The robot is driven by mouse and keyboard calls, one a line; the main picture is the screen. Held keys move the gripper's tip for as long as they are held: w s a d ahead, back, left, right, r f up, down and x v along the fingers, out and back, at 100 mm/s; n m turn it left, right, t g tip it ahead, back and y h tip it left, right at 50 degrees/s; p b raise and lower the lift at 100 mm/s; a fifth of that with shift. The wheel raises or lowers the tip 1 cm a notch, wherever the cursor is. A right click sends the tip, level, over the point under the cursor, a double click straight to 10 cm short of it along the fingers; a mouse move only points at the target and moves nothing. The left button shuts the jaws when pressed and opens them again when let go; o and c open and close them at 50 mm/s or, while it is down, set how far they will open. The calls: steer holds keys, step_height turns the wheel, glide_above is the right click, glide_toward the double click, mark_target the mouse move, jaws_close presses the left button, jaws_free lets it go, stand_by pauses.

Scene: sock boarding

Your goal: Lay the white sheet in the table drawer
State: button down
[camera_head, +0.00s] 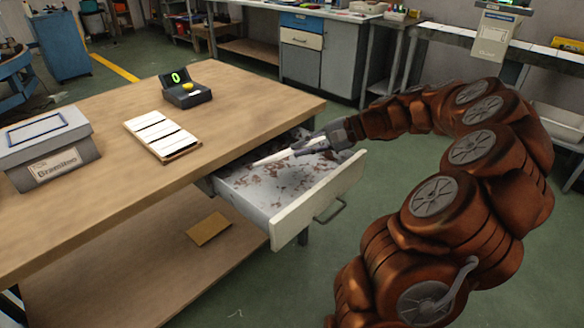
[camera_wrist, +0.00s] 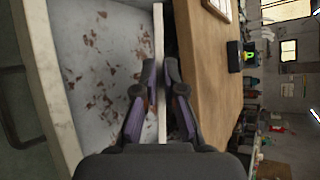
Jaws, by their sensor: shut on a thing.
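The table drawer (camera_head: 321,203) is pulled open at the table's right side. Its grey floor has scattered reddish-brown patches, and the drawer (camera_wrist: 105,45) also fills the left of the wrist view. My gripper (camera_head: 298,148) is over the drawer, its fingers shut on the white sheet (camera_head: 268,159). In the wrist view the sheet (camera_wrist: 159,30) shows nearly edge-on as a thin pale strip between the fingers of my gripper (camera_wrist: 158,78). It extends past the fingertips towards the table side. I cannot tell whether the sheet touches the drawer.
The wooden table (camera_head: 235,125) carries a tray of white strips (camera_head: 162,137), a black device with a green digit (camera_head: 186,93) and a grey lidded box (camera_head: 47,150). A brown flat piece (camera_head: 208,229) lies on the lower shelf. The tabletop beside the drawer is clear.

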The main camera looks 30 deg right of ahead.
steer(key=shift+f+b, duration=0.4)
steer(key=shift+f, duration=2.8)
steer(key=c, duration=1.3)
jaws_free()
steer(key=shift+f, duration=0.1)
